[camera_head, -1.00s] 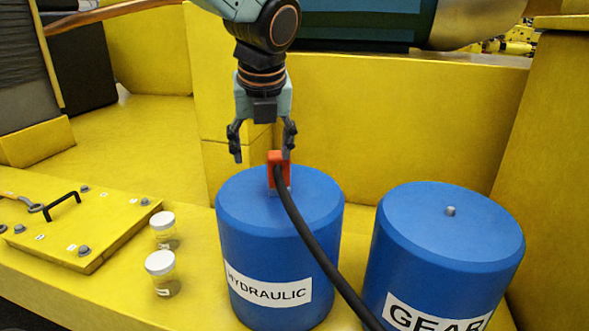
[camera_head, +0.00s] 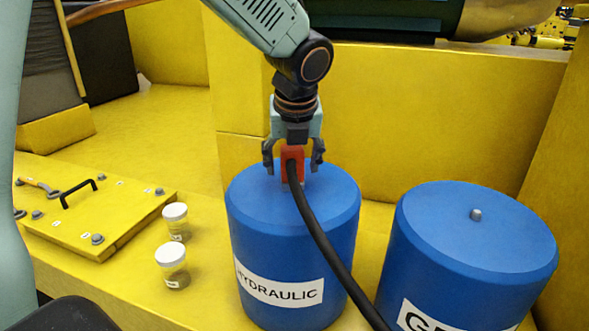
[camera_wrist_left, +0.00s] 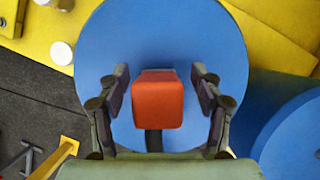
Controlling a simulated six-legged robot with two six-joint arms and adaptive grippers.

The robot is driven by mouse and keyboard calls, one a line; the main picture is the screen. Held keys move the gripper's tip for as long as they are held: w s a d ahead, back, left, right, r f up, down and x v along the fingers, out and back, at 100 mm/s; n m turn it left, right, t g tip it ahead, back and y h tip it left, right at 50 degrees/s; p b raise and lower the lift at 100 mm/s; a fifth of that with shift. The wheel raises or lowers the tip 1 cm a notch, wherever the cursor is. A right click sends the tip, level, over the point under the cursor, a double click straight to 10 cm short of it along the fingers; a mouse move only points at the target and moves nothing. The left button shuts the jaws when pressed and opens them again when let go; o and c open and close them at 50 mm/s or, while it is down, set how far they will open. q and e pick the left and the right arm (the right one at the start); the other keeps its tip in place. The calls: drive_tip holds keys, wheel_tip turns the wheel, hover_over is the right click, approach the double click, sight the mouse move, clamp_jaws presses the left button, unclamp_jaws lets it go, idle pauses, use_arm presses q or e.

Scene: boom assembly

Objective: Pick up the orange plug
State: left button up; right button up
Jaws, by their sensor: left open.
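The orange plug (camera_head: 292,161) stands upright on top of the blue drum labelled HYDRAULIC (camera_head: 293,230), with a black hose (camera_head: 318,238) running from it toward the front right. My left gripper (camera_head: 293,168) is open above the drum, its fingers at either side of the plug. In the left wrist view the plug (camera_wrist_left: 158,98) lies between the two open fingers (camera_wrist_left: 160,95), with a visible gap on each side. The drum's blue top (camera_wrist_left: 160,40) lies below it. My right gripper is not in view.
A second blue drum (camera_head: 474,245) with a small knob on top stands at the right. Two white-capped jars (camera_head: 174,217) (camera_head: 171,254) stand left of the hydraulic drum. A yellow panel with a black handle (camera_head: 79,191) lies further left. A yellow wall (camera_head: 430,120) rises behind.

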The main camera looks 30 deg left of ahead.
use_arm(q)
drive_tip(key=shift+w+a+f, duration=0.25)
drive_tip(key=shift+a+f, duration=0.05)
drive_tip(key=shift+f, duration=0.15)
drive_tip(key=shift+s+r, duration=0.15)
drive_tip(key=shift+s, duration=0.15)
drive_tip(key=shift+c, duration=0.2)
drive_tip(key=shift+s+d+r, duration=0.15)
drive_tip(key=shift+s+d, duration=0.05)
drive_tip(key=shift+d, duration=0.1)
drive_tip(key=c, duration=0.3)
drive_tip(key=shift+w+a+f, duration=0.15)
drive_tip(key=shift+w+f, duration=0.1)
drive_tip(key=shift+w, duration=0.2)
drive_tip(key=c, duration=0.4)
drive_tip(key=shift+s+r, duration=0.15)
drive_tip(key=shift+s, duration=0.15)
drive_tip(key=c, duration=0.6)
drive_tip(key=shift+w, duration=0.15)
clamp_jaws()
